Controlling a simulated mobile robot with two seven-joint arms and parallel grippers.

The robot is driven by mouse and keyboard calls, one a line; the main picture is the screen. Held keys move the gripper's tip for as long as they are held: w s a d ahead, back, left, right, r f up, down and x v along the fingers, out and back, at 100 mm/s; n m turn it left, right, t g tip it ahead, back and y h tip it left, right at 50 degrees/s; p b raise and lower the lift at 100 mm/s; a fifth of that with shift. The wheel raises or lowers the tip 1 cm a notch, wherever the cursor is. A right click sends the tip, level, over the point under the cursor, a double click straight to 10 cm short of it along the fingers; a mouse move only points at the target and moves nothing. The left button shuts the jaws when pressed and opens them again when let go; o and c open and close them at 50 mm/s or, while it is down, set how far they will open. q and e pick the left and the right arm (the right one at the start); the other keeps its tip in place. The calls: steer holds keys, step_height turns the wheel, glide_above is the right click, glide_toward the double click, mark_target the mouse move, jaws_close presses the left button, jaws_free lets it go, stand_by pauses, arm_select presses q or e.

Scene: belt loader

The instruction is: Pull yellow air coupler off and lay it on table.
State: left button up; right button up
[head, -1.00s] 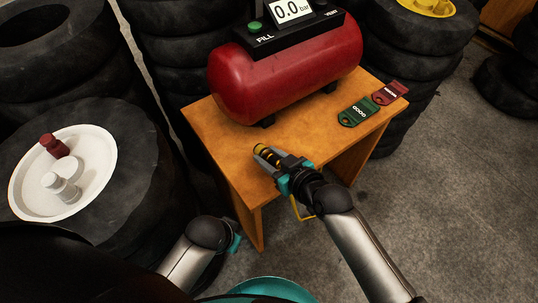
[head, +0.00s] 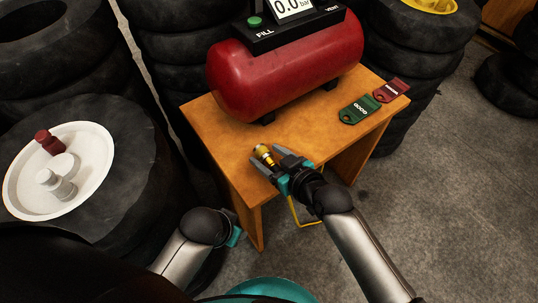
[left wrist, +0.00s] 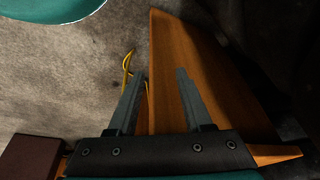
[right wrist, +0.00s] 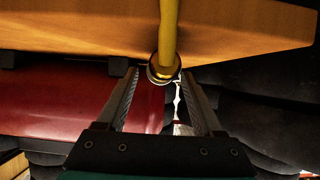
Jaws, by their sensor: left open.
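The yellow air coupler (head: 264,153), with a brass end, is over the front part of the wooden table (head: 215,135). I cannot tell for certain whether it rests on the wood. My right gripper (head: 267,160) is open, with a finger on either side of the coupler. In the right wrist view, the coupler's round brass end (right wrist: 163,72) sits between the fingertips with gaps on both sides. A yellow hose (right wrist: 169,25) runs from it. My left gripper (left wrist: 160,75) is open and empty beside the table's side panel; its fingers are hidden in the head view.
A red air tank (head: 290,75) with a display stands at the table's back. Green (head: 360,109) and dark red (head: 391,90) tags lie at the right. A white wheel rim (head: 90,190) on a tire holds caps at the left. The yellow hose hangs below the table's front edge (head: 305,215).

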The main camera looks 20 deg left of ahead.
steer(key=shift+o, duration=0.4)
steer(key=shift+f, duration=0.1)
steer(key=shift+s+d, duration=0.15)
arm_select(q)
steer(key=s+a+f+p, duration=0.1)
steer(key=s+f+p, duration=0.2)
steer(key=f, duration=0.2)
steer(key=s+a+f+g+p, duration=0.1)
steer(key=s+a+f+p, duration=0.1)
steer(key=f, duration=0.4)
steer(key=shift+s+a+f+y+p, duration=0.3)
steer(key=shift+s+p, duration=0.45)
steer(key=shift+s, duration=0.05)
arm_select(e)
steer(key=v, duration=1.5)
